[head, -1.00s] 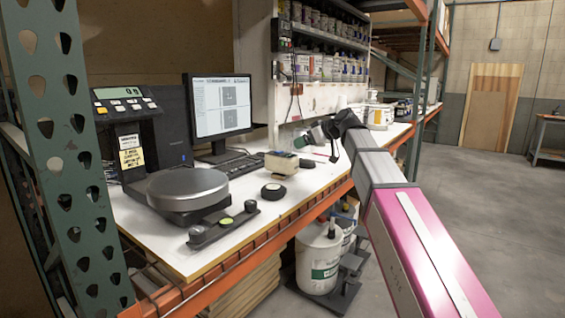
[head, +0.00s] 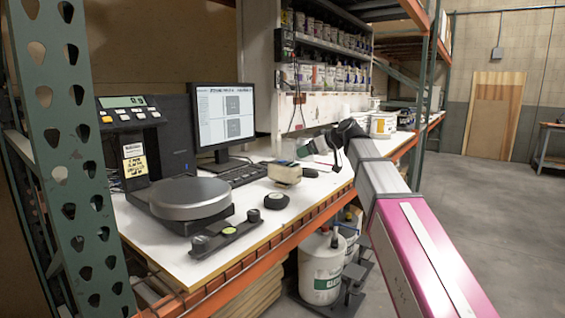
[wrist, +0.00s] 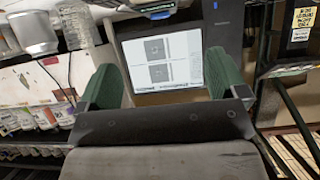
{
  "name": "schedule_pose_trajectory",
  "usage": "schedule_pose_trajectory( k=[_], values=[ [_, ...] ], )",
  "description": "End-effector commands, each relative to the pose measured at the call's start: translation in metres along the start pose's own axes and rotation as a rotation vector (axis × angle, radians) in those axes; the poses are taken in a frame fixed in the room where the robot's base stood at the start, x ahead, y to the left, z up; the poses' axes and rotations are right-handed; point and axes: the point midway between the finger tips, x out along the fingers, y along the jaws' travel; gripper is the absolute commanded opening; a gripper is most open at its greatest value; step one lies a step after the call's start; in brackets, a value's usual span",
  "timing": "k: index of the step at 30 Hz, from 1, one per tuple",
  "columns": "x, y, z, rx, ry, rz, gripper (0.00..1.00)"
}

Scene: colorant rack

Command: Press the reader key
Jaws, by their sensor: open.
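My gripper (head: 318,146) reaches over the bench with its green fingers apart and empty. In the wrist view the two green fingers of my gripper (wrist: 161,82) stand wide apart, with the monitor screen beyond them. No key is clearly marked as the reader key. A cream block with a dark top (head: 285,173) sits left of my gripper. My fingers appear apart from all of these.
A scale with a round metal pan (head: 190,198) and a keyed display (head: 127,112) stand at the left. The monitor (head: 225,115) and keyboard (head: 240,173) are behind. A green perforated post (head: 68,160) stands at near left. Shelves of cans (head: 330,75) line the back.

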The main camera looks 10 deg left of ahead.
Motion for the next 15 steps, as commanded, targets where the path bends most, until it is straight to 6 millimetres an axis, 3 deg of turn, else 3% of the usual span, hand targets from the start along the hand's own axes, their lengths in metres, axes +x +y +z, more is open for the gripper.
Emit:
schedule_pose_trajectory(
  k=[3, 11, 15],
  values=[
    [0.0, 0.0, 0.0, 0.0, 0.0, 0.0, 0.88],
    [0.0, 0.0, 0.0, 0.0, 0.0, 0.0, 0.03],
    [0.0, -0.0001, 0.0, 0.0, 0.0, 0.0, 0.0]
  ],
)
